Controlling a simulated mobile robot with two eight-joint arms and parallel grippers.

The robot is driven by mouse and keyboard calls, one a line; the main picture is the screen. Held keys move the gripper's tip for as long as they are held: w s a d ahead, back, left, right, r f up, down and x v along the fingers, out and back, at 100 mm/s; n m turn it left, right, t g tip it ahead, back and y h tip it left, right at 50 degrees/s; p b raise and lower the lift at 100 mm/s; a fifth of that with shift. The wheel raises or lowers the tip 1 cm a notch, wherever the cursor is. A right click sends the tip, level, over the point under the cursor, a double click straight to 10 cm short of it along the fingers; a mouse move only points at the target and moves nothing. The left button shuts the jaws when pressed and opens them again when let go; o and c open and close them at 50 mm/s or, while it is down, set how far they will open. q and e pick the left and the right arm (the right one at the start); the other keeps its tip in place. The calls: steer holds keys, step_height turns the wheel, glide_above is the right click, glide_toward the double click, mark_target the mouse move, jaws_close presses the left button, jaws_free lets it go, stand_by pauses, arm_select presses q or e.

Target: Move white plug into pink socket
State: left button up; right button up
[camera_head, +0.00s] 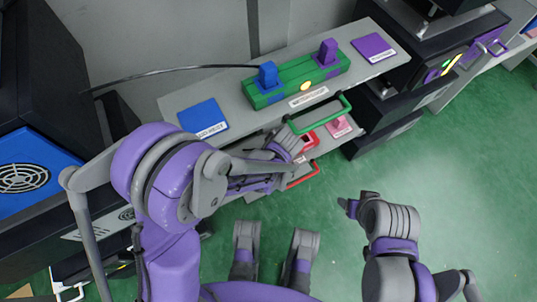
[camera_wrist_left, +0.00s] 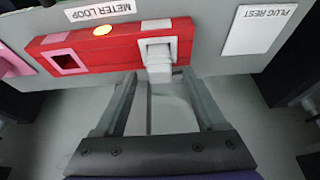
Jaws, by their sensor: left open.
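In the left wrist view, the white plug (camera_wrist_left: 158,58) stands at the white-marked end of a red fixture (camera_wrist_left: 110,42). The pink socket (camera_wrist_left: 68,62), a pink-rimmed square opening, is at the fixture's left end and looks empty. My left gripper (camera_wrist_left: 158,78) is open, its two fingers reaching to either side of the white plug; I cannot tell whether they touch it. In the head view my left gripper (camera_head: 290,148) is over the lower shelf and hides the white plug. My right gripper (camera_head: 350,206) is above the green floor, away from the fixture; its opening is unclear.
A white plug rest pad (camera_wrist_left: 258,30) lies right of the fixture. A pink object (camera_wrist_left: 14,64) is at the left. Above the lower shelf, a green fixture (camera_head: 296,78) holds blue and purple plugs. A green handle (camera_head: 322,116) and a cable (camera_head: 170,70) are nearby.

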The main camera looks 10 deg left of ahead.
arm_select(q)
steer(key=x, duration=0.2)
steer(key=shift+w+f, duration=0.1)
steer(key=shift+f, duration=0.1)
steer(key=shift+r, duration=0.1)
jaws_close()
steer(key=shift+r, duration=0.1)
